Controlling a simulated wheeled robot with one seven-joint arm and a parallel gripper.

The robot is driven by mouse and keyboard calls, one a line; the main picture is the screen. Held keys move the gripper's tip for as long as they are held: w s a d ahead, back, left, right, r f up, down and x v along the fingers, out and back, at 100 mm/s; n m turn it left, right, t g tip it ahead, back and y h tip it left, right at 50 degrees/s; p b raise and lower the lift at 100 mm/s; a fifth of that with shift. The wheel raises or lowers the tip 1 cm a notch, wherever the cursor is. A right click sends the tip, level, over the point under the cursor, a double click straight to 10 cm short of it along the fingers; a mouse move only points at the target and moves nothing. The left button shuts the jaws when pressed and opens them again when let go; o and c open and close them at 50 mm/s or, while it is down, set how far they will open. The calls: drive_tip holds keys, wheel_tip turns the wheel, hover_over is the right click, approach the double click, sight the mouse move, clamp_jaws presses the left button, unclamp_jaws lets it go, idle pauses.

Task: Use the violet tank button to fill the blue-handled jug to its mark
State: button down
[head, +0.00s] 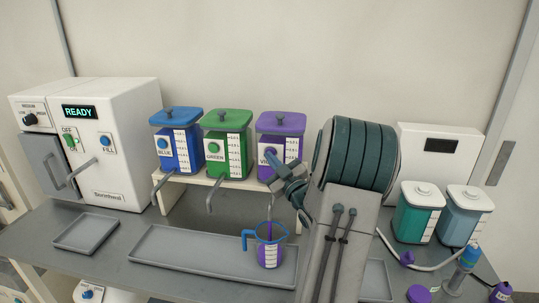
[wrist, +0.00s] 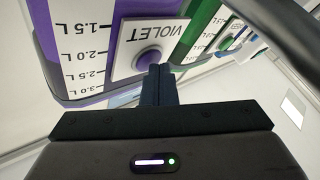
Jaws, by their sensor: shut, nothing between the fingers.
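The violet tank (head: 281,124) is the rightmost of three tanks on a raised shelf. Its round violet button (wrist: 148,61) sits under the VIOLET label in the wrist view. My gripper (wrist: 159,70) is shut and empty, its fingertips at the button and seeming to touch it. The blue-handled jug (head: 270,245) stands upright on the long grey tray (head: 190,258) below the violet tank. A thin violet streak shows above and inside the jug. Its mark and exact level are too small to read.
The blue tank (head: 180,133) and green tank (head: 227,133) stand to the left. A white machine (head: 125,140) reading READY is farther left, with a small grey tray (head: 87,233) before it. Teal (head: 418,218) and blue bottles (head: 466,220) and a hose stand right of my arm.

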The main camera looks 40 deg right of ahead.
drive_tip(key=shift+s, duration=0.1)
idle(0.7)
drive_tip(key=shift+s+a+b, duration=0.45)
drive_tip(key=shift+a+b, duration=0.1)
drive_tip(key=shift+a, duration=0.05)
drive_tip(key=s+a+b, duration=0.2)
drive_tip(key=s+a, duration=0.1)
drive_tip(key=shift+s+a, duration=0.1)
drive_tip(key=shift+a, duration=0.3)
idle(0.6)
